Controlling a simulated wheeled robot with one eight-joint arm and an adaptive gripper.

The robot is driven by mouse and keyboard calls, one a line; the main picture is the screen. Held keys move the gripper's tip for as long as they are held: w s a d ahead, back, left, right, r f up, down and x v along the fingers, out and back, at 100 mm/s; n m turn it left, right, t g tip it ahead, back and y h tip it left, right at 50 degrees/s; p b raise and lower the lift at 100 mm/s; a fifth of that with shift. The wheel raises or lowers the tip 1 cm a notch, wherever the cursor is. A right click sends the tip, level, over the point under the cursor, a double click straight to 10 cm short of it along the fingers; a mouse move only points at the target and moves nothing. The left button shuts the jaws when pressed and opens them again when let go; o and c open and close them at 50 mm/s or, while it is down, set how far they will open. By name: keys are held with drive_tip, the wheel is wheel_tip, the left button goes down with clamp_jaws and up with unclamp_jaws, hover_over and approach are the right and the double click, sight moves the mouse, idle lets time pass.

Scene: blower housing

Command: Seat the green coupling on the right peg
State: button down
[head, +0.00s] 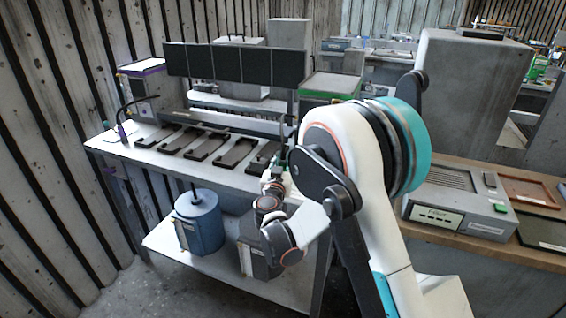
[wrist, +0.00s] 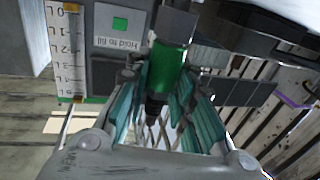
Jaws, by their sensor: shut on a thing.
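A green cylindrical part, which looks like the green coupling (wrist: 168,68), sits between the teal fingers of my gripper (wrist: 166,82) in the wrist view. My gripper is shut on it. A dark narrower piece shows below the green part, between the fingers. In the head view my gripper (head: 276,174) is over the right end of the workbench (head: 232,172), partly hidden by my arm. The coupling is too small there to make out surely. I cannot make out the right peg in either view.
Several dark trays (head: 206,146) lie on the bench, with dark panels (head: 236,63) behind. A blue canister (head: 198,222) stands on the lower shelf. In the wrist view a "Hold to fill" sign (wrist: 122,28) and a numbered scale (wrist: 66,50) are close by on the left.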

drive_tip(key=shift+f, duration=0.35)
drive_tip(key=c, duration=1.3)
unclamp_jaws()
drive_tip(key=s+a, duration=0.1)
drive_tip(key=s, duration=1.1)
drive_tip(key=shift+a, duration=0.2)
